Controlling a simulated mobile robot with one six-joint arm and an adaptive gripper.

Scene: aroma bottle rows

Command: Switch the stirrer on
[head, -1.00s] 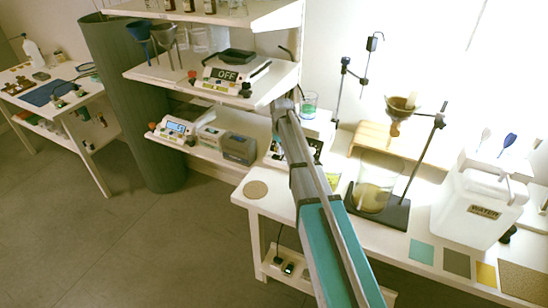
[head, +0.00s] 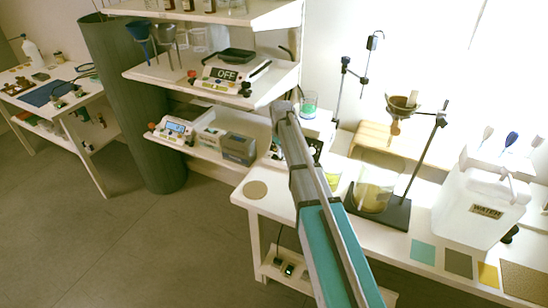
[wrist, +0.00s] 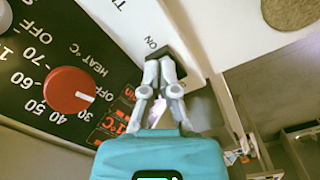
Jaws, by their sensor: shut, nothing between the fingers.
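The stirrer's dark front panel (wrist: 45,105) fills the left of the wrist view, with a red heat knob (wrist: 70,90) and printed temperature marks. A black switch (wrist: 176,60) sits at the panel's right, near the word ON. My gripper (wrist: 160,65) is shut and empty, its fingertips at the switch and overlapping it. I cannot tell whether they touch or press it, and the switch position is mostly hidden. In the head view the stirrer (head: 313,148) is mostly behind my arm. A glass with greenish liquid (head: 309,104) shows above it.
A balance reading OFF (head: 225,73) stands on the shelf at left. A stand with a funnel (head: 398,112) and a white water container (head: 480,205) are to the right. A round cork mat (head: 255,189) lies at the bench's left corner, also in the wrist view (wrist: 290,8).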

